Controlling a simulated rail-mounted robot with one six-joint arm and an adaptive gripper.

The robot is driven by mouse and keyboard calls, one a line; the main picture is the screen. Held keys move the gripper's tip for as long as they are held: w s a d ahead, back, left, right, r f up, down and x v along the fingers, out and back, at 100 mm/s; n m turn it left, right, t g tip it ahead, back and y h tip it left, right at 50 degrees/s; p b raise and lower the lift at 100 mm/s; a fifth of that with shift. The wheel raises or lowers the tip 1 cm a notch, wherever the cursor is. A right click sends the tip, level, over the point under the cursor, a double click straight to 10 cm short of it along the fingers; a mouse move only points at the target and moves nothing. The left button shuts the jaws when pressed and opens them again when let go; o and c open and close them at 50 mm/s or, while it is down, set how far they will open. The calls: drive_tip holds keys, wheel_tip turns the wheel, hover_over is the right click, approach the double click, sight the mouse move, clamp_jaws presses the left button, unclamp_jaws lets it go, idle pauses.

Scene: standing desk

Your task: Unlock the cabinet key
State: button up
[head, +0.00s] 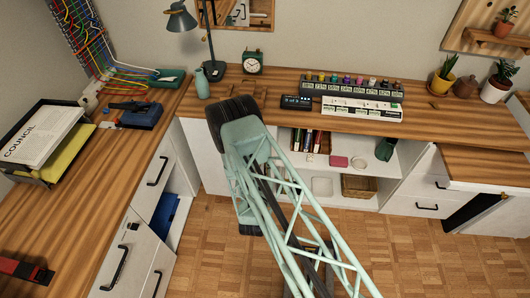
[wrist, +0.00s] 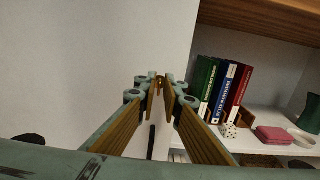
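The white cabinet door (wrist: 75,70) fills the left of the wrist view, with a dark upright handle (wrist: 151,138) low on it. My gripper (wrist: 160,88) points at this door, its two wood-toned fingers apart with a gap between the tips. A tiny dark and brass-coloured thing (wrist: 160,77), possibly the key, shows at the far end of the gap. I cannot tell whether the fingers touch it. In the head view my arm hides the gripper and the key; the white door (head: 198,150) shows beside it.
Right of the door is an open shelf with several books (wrist: 221,90), a white die (wrist: 229,130) and a pink box (wrist: 275,139). In the head view, the wooden desk (head: 225,112) runs above the cabinet, with a lamp (head: 181,20) and clock (head: 252,62). Left drawers have dark handles.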

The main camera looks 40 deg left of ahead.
drive_tip(key=shift+x, duration=1)
drive_tip(key=shift+c, duration=0.5)
clamp_jaws()
